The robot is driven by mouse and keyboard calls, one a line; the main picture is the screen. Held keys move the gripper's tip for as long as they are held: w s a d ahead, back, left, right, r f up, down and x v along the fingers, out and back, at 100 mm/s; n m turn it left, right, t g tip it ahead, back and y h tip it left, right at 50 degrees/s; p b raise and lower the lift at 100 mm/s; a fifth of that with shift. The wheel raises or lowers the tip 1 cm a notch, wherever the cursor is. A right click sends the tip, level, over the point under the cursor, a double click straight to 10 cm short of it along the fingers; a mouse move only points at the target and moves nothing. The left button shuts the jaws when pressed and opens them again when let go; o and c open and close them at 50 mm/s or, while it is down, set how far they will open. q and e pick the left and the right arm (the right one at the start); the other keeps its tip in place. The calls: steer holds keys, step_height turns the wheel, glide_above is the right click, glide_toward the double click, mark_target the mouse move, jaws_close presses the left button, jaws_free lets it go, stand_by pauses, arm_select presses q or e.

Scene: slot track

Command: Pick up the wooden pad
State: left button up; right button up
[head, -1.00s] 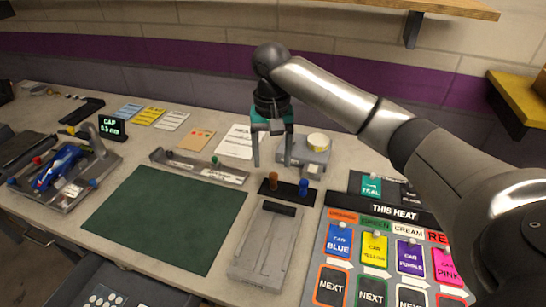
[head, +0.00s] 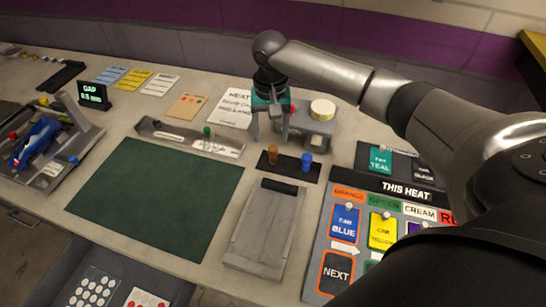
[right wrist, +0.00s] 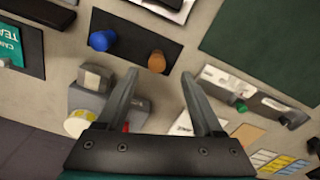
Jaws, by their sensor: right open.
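A small brown, wood-coloured peg-like piece (head: 272,158) stands on a black strip (head: 291,170), and I take it as the wooden pad. A blue piece (head: 306,161) stands to its right on the same strip. My right gripper (head: 270,141) is open and empty, fingers pointing down, just behind and above the brown piece. In the right wrist view, the brown piece (right wrist: 156,61) shows just beyond the gap between the open fingertips (right wrist: 160,74), with the blue piece (right wrist: 102,40) off to the left. No contact is visible. My left gripper is not in view.
A grey device with a cream round top (head: 322,110) stands close behind the gripper. A grey tray (head: 190,137) is to the left. A grey slotted block (head: 265,225) lies in front, beside a green mat (head: 155,195). A card board (head: 345,208) is at right.

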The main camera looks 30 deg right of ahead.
mark_target(273, 148)
steer(key=f, duration=0.3)
steer(key=f+b, duration=0.1)
steer(key=f, duration=0.1)
steer(key=shift+d+f, duration=0.25)
steer(key=shift+f, duration=0.1)
jaws_close()
stand_by(0.4)
